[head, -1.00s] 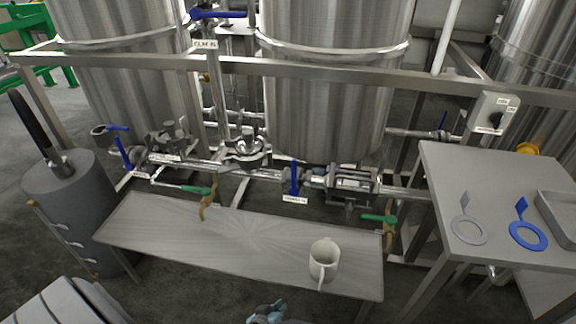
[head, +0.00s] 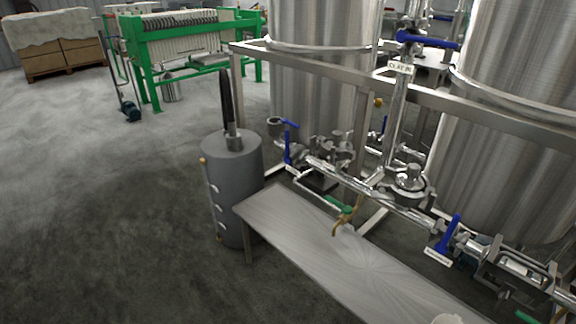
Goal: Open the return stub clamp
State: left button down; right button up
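A short pipe stub with a round end (head: 275,127) rises at the left end of the low pipe run, beside a blue lever valve (head: 288,143). A clamp-like metal fitting with bolts (head: 338,150) sits on the run to its right. Another round clamped fitting with a knob on top (head: 409,180) is farther right. No readable label shows which of these is the return stub clamp, and I cannot tell whether any clamp is open. Neither of my grippers is in view.
A low metal bench (head: 330,250) stands in front of the pipes. A grey drum (head: 233,185) holding a dark upright handle stands at its left end. A frame rail (head: 330,70) crosses above the pipes. The floor at left (head: 100,220) is clear.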

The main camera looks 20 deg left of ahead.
aim_at(404, 199)
jog(key=u, duration=0.55)
jog(key=i, duration=1.1)
jog(key=z, duration=1.1)
